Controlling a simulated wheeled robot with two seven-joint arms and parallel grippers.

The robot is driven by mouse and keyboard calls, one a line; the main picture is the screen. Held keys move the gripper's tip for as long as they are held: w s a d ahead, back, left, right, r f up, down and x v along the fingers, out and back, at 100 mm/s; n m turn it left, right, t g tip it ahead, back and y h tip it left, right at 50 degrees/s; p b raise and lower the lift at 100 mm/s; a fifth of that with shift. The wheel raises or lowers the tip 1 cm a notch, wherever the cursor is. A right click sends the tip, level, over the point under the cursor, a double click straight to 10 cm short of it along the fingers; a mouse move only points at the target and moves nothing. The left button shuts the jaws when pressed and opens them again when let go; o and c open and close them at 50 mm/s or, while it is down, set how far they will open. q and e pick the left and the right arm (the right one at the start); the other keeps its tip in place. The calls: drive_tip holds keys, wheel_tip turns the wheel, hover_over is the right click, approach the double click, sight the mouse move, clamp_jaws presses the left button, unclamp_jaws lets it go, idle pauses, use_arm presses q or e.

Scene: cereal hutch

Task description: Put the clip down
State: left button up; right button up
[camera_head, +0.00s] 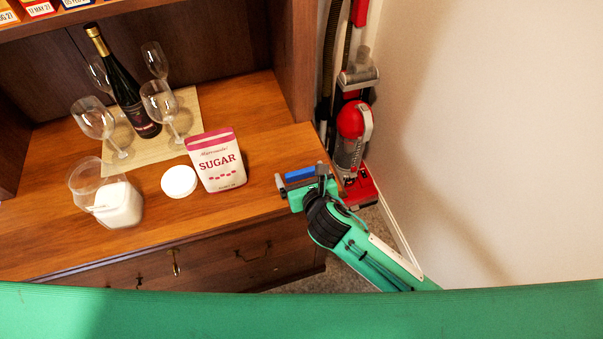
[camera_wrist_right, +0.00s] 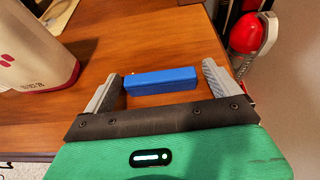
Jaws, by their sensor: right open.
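The clip (camera_head: 300,174) is a blue bar at the right end of the wooden counter, and it also shows in the right wrist view (camera_wrist_right: 161,79). My right gripper (camera_head: 297,181) is over the counter's right front corner. In the right wrist view my right gripper (camera_wrist_right: 162,85) is open, with a grey finger at each end of the clip. The clip appears to lie on the wood. My left gripper is not in view.
A sugar bag (camera_head: 216,160) stands left of my right gripper, beside a white round lid (camera_head: 179,181) and a glass jar (camera_head: 113,204) of white powder. A wine bottle (camera_head: 126,88) and several glasses stand on a mat (camera_head: 188,101). A red vacuum cleaner (camera_head: 352,123) stands right of the counter.

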drive_tip(key=shift+r, duration=0.1)
drive_tip(key=shift+s+d+r, duration=0.1)
drive_tip(key=shift+s, duration=0.15)
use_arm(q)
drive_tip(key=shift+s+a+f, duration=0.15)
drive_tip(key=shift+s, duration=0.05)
use_arm(e)
drive_tip(key=v, duration=1.1)
drive_tip(key=shift+s, duration=0.2)
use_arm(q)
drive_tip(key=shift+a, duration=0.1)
use_arm(e)
drive_tip(key=shift+r, duration=0.1)
drive_tip(key=shift+d, duration=0.1)
